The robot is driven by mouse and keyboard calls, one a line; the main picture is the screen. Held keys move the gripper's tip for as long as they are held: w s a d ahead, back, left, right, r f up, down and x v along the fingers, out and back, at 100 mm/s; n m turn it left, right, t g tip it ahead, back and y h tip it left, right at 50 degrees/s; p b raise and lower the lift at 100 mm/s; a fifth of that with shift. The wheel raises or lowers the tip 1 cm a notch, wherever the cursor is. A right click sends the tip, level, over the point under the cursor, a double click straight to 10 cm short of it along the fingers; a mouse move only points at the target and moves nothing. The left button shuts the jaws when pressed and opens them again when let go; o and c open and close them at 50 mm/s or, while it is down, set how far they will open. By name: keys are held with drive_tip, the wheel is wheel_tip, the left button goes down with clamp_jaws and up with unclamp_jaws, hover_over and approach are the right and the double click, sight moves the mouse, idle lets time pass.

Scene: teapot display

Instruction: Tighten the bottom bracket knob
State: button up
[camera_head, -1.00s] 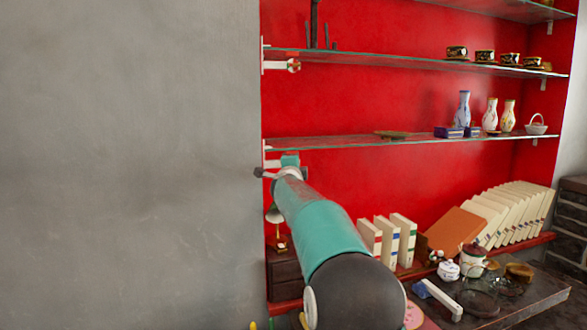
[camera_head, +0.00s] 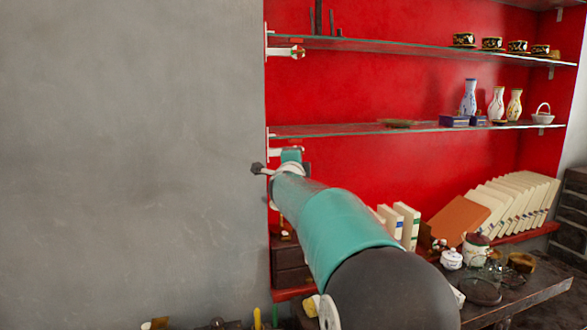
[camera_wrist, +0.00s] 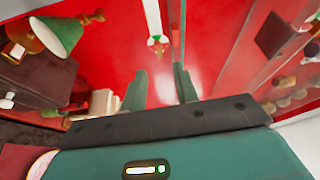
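The bottom bracket (camera_head: 284,151) is white and sits under the left end of the lower glass shelf, partly hidden by my arm. In the wrist view its white bar (camera_wrist: 152,17) comes down from the top edge. The bracket knob (camera_wrist: 157,42), small, round and patterned in red, white and green, is at the end of that bar. My gripper (camera_wrist: 159,72) is open and empty, with its two teal fingers apart. The knob appears in line with the gap, beyond the fingertips. In the head view my gripper is at the bracket, and its fingertips cannot be made out.
An upper bracket with a similar knob (camera_head: 297,52) is under the higher glass shelf (camera_head: 400,48). Vases (camera_head: 497,104) and cups stand on the shelves at right. A green-shaded lamp (camera_wrist: 58,36) and a dark cabinet (camera_wrist: 35,72) are close at left in the wrist view. A grey wall (camera_head: 130,150) is at left.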

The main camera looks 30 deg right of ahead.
drive_tip(key=v, duration=0.5)
drive_tip(key=shift+s+a, duration=0.2)
drive_tip(key=shift+s, duration=0.05)
idle(0.3)
